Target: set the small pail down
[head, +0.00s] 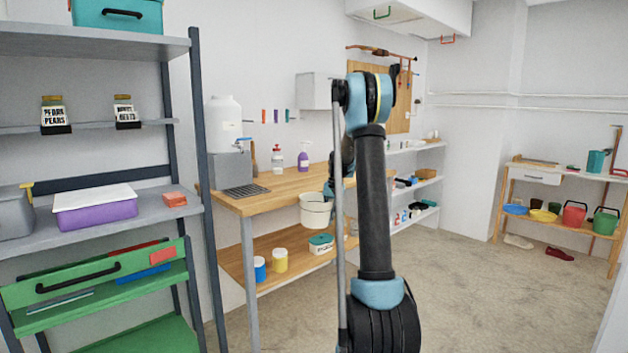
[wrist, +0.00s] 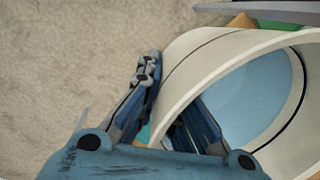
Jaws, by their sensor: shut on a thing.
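The small pail (head: 314,212) is cream-white and roughly upright in the head view, in front of the wooden workbench's front edge. It fills the right side of the wrist view (wrist: 205,52), with its open mouth showing a blue-grey inside. My gripper (wrist: 172,102) is shut on the pail's rim, one finger outside the wall and one inside. In the head view my arm hides most of the gripper. The pail's underside is hidden in the wrist view, where bare floor shows to the left.
The wooden workbench (head: 285,187) holds a drying grid (head: 246,191), a purple bottle (head: 303,161) and a clear bottle (head: 277,160). Its lower shelf (head: 300,267) carries blue and yellow tubs and a green-lidded box. A grey shelf rack (head: 197,150) stands at left.

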